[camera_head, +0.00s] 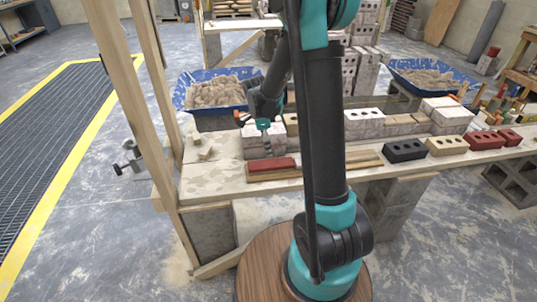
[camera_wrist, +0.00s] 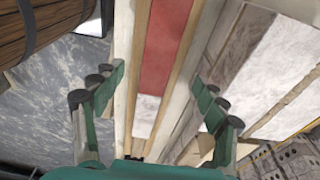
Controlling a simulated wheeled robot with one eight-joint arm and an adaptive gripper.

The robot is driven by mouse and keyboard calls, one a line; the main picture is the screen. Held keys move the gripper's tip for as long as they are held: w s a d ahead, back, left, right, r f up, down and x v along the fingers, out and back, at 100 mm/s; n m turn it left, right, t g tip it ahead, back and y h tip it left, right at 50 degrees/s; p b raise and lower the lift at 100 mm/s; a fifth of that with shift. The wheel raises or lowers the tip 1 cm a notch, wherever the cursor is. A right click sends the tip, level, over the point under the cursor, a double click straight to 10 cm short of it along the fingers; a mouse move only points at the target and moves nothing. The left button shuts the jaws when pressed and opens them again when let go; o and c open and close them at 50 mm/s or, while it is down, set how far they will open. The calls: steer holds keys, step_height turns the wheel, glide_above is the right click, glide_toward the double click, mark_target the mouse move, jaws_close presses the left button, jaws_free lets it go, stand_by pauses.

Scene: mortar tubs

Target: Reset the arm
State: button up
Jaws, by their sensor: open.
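My gripper (camera_head: 263,125) hangs at the end of my arm over the left part of the workbench, above grey blocks. In the wrist view my gripper (camera_wrist: 158,90) has its two teal fingers spread wide apart, with nothing held between them. A red brick or block (camera_head: 272,165) lies on a wooden board on the bench, in front of my gripper. The red surface also shows in the wrist view (camera_wrist: 167,45), between wooden strips and beyond the fingers. My arm hides part of the bench's middle.
The workbench (camera_head: 215,185) carries a black brick (camera_head: 404,150), a tan brick (camera_head: 447,146) and red bricks (camera_head: 483,140) at right. Blue mortar tubs (camera_head: 182,92) (camera_head: 394,66) stand behind it. A wooden post (camera_head: 130,80) rises at the left. Open floor lies at left.

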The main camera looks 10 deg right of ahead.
steer(key=shift+a+r, duration=0.15)
steer(key=shift+r, duration=0.65)
steer(key=shift+a+r, duration=0.1)
steer(key=shift+r, duration=0.65)
steer(key=s+d+n+t+y, duration=0.1)
steer(key=s+d+n+t, duration=0.1)
steer(key=s+n, duration=0.7)
steer(key=s+d+n+t, duration=0.2)
steer(key=s+d+n, duration=0.2)
steer(key=s+n, duration=0.5)
steer(key=s, duration=0.4)
steer(key=shift+r+y, duration=0.2)
steer(key=shift+y, duration=0.2)
